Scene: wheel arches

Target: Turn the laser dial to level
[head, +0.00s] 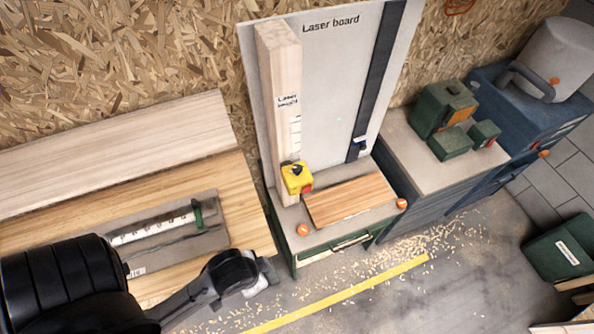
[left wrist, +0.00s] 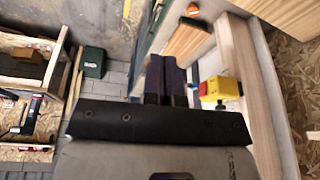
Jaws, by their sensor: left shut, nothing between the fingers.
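A yellow laser box (head: 297,178) with a dark dial on top (head: 295,168) and a red part on its side sits against the foot of the wooden post (head: 283,110) of the laser board (head: 335,80). The box also shows in the left wrist view (left wrist: 222,88), to the right of my fingers; the dial's setting is too small to read. My left gripper (left wrist: 166,80) is shut and empty, apart from the box. In the head view my left gripper (head: 268,272) is low, left of and in front of the green stand. My right gripper is not in view.
A wooden block (head: 349,199) lies on the green stand (head: 335,236) in front of the board. A workbench (head: 245,220) with a ruled jig is at left. Green boxes (head: 443,108) stand on a cabinet at right. Wood chips and a yellow line (head: 340,292) mark the floor.

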